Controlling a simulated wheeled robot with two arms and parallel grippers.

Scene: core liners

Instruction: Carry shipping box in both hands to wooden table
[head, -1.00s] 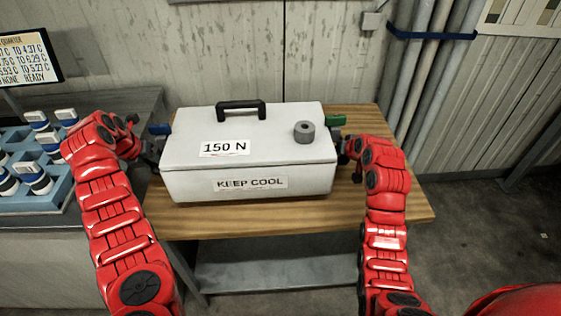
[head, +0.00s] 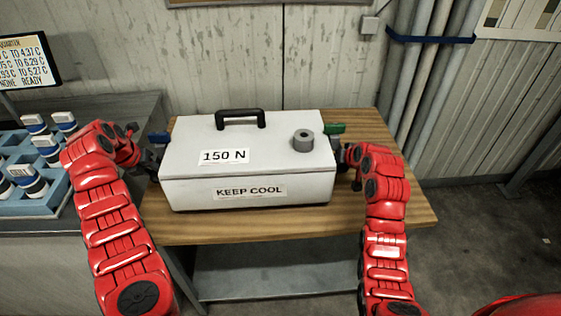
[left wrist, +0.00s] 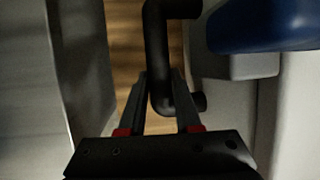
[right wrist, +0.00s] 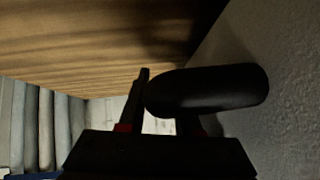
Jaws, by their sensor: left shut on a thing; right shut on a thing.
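The shipping box (head: 300,175) is a white cooler with a black top handle (head: 240,118) and labels "150 N" and "KEEP COOL". It is level over the wooden table (head: 400,210); I cannot tell whether its base touches the top. My left gripper (head: 156,154) is shut on the box's left side handle, a black bar (left wrist: 158,55) between the fingers in the left wrist view. My right gripper (head: 345,156) is shut on the right side handle, a black bar (right wrist: 215,90) in the right wrist view. The handles are mostly hidden in the head view.
A grey cap (head: 303,141) sits on the lid. Blue (head: 160,138) and green (head: 335,128) latches stick out at its sides. A grey bench with a blue bottle tray (head: 60,205) stands left. The wall is behind; pipes (head: 415,80) rise at the right. Table front and right are bare.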

